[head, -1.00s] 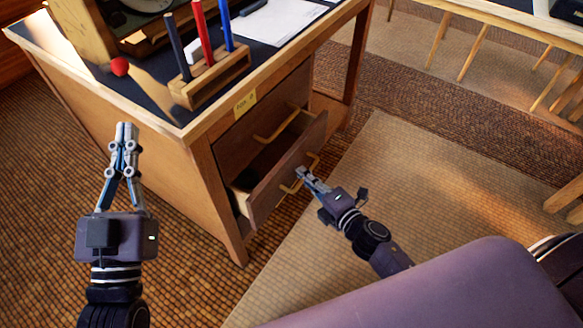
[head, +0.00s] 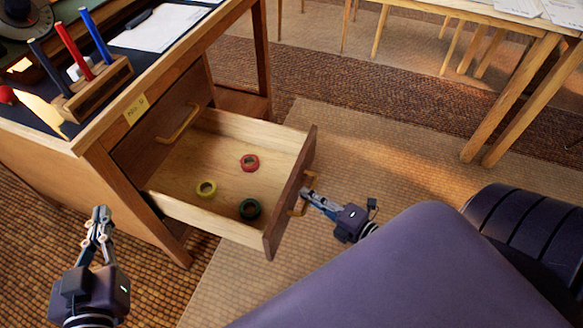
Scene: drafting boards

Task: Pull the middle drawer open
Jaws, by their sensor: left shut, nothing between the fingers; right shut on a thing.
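The middle drawer (head: 290,195) is pulled well out of the wooden desk, and its inside shows. It holds a red tape roll (head: 250,162), a yellow roll (head: 206,189) and a dark green roll (head: 250,209). Its handle (head: 305,194) is on the front panel's outer face. My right gripper (head: 308,194) is shut on this handle; the fingertips are small in view. My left gripper (head: 100,212) is shut and empty, in front of the desk's side at the lower left. The closed drawer above (head: 165,120) has its own brass handle (head: 178,124).
The desk top carries a wooden pen holder (head: 95,92) with several markers, a white sheet (head: 160,26) and a red ball (head: 6,95). A yellow label (head: 136,109) is on the desk edge. Another table (head: 480,25) stands at the upper right. The carpet between is clear.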

